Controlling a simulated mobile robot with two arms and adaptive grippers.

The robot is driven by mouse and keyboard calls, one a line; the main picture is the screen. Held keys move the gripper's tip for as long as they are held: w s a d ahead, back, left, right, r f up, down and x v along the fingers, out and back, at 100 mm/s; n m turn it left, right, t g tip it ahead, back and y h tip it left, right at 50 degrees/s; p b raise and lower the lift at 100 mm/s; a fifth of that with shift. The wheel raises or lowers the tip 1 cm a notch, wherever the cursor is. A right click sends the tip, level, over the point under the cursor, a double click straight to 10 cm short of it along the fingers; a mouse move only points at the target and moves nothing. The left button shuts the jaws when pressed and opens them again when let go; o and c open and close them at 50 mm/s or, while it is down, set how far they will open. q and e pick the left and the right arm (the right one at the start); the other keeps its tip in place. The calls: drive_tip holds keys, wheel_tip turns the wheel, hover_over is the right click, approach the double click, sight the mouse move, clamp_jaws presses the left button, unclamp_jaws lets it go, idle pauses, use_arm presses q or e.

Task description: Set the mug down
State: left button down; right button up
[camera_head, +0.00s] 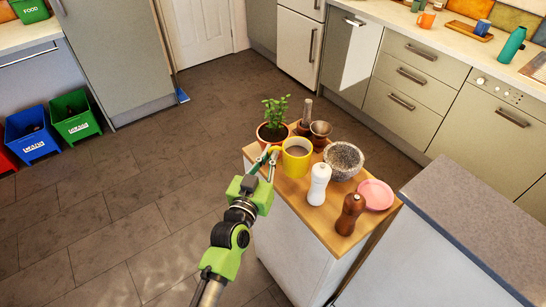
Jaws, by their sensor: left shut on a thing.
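The yellow mug (297,168) is upright at the left edge of a small wooden-topped cabinet (285,190). My left gripper (270,157) reaches in from the lower left and is shut on the mug at its left side, where the handle is. I cannot tell whether the mug's base touches the wooden top or is slightly above it. My right gripper is not in view.
A grey-topped counter (480,220) is at right.

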use_arm(q)
drive_tip(key=s+a+r, duration=0.2)
drive_tip(key=s+r, duration=0.2)
drive_tip(key=s, duration=0.1)
drive_tip(key=s+a+r+b, duration=0.1)
drive_tip(key=s+a+r, duration=0.2)
drive_tip(key=s+r, duration=0.1)
drive_tip(key=shift+b+v, duration=0.3)
drive_tip(key=shift+v, duration=0.65)
drive_tip(key=s+a+f+n+t+y, duration=0.1)
drive_tip(key=s+a+n+y, duration=0.3)
drive_tip(key=s+a, duration=0.8)
drive_tip(key=shift+s+a+f+y, duration=0.45)
drive_tip(key=shift+f+y, duration=0.2)
drive_tip(key=shift+y, duration=0.25)
drive_tip(key=shift+w+d, duration=0.1)
